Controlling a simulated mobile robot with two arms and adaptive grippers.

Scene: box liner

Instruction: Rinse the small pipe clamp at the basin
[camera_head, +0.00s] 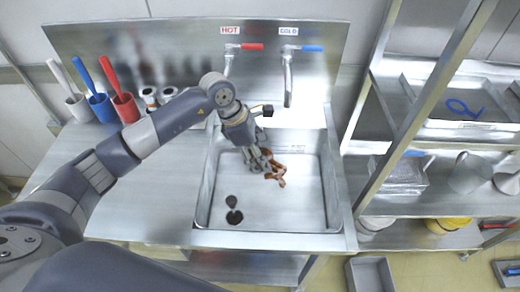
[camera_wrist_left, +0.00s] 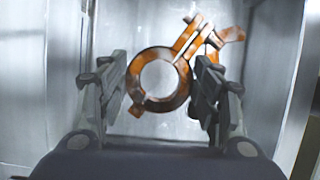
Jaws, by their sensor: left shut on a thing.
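The small pipe clamp is an orange-brown, rusty-looking ring with a forked tail. It shows in the head view (camera_head: 277,176) and in the left wrist view (camera_wrist_left: 140,104). My left gripper (camera_head: 263,163) reaches into the basin (camera_head: 270,215) and is shut on the clamp, with one finger on each side of the ring in the left wrist view (camera_wrist_left: 160,95). The clamp is held inside the basin area; its height above the floor is hard to tell. A red-handled tap (camera_head: 243,46) marked HOT and a blue-handled tap (camera_head: 290,75) marked COLD stand behind the basin. No water stream is visible.
A dark drain (camera_head: 234,217) lies at the basin's lower left. White, blue and red cups with tools (camera_head: 124,106) stand on the left counter (camera_head: 130,195). A metal shelf rack (camera_head: 440,205) stands close on the right.

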